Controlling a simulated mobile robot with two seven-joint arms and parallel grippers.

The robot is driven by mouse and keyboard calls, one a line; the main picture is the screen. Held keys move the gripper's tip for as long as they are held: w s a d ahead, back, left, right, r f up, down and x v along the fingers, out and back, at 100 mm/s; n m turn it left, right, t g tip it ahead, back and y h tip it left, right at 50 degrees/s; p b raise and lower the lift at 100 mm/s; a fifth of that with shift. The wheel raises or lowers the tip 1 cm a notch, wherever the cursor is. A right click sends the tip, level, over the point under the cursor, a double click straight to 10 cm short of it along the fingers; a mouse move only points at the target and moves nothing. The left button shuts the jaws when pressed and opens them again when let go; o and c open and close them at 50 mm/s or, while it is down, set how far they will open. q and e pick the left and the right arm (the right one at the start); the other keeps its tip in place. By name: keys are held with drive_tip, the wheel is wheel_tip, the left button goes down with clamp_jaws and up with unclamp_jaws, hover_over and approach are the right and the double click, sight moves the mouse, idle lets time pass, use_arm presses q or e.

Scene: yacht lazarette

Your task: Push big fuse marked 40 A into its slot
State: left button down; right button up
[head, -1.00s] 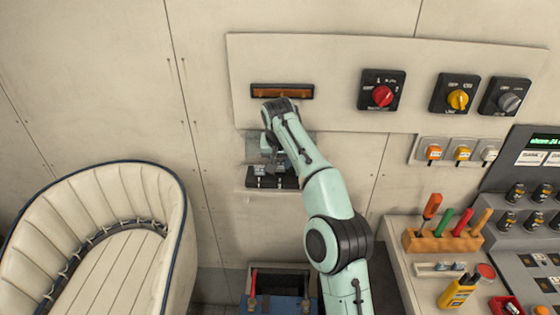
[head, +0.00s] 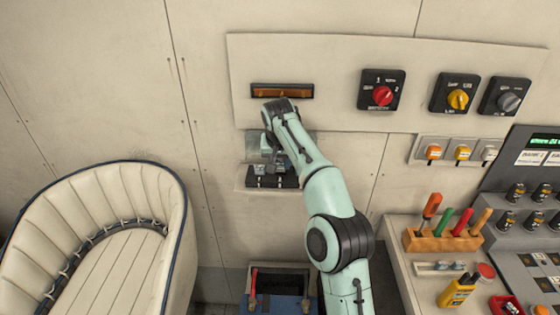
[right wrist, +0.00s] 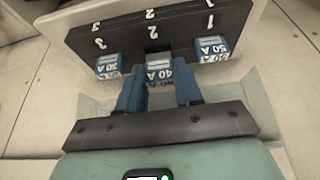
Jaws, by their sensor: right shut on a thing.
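The big fuse marked 40 A (right wrist: 160,73) is white and blue. It is between the two blue fingers of my right gripper (right wrist: 159,88), which is shut on it. The fuse is at the middle position of the black fuse holder (right wrist: 118,32), at its near edge; I cannot tell how deep it sits. Fuses marked 30 A (right wrist: 109,67) and 50 A (right wrist: 212,48) sit at the holder's left and right positions. In the head view my right gripper (head: 276,164) is at the fuse holder (head: 256,182) on the wall, partly hiding it. My left gripper is not in view.
A long orange-brown bar (head: 282,91) is above my right wrist. Red (head: 382,95), yellow (head: 458,98) and grey (head: 506,97) rotary switches are on the panel to the right. A blue toolbox (head: 287,303) is below. A cream seat (head: 110,240) is at left.

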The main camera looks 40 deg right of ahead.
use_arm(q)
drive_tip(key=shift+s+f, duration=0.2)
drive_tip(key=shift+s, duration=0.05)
use_arm(e)
drive_tip(key=shift+f, duration=0.4)
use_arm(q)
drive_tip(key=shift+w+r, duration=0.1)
use_arm(e)
drive_tip(key=shift+s, duration=0.15)
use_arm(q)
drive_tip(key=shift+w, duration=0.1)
use_arm(e)
drive_tip(key=shift+f, duration=0.1)
use_arm(q)
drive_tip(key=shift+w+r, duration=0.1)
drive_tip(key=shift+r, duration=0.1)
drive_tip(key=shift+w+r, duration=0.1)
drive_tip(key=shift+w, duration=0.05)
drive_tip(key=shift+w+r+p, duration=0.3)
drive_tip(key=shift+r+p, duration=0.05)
drive_tip(key=shift+p, duration=0.1)
use_arm(e)
drive_tip(key=shift+d+f, duration=0.1)
idle(0.9)
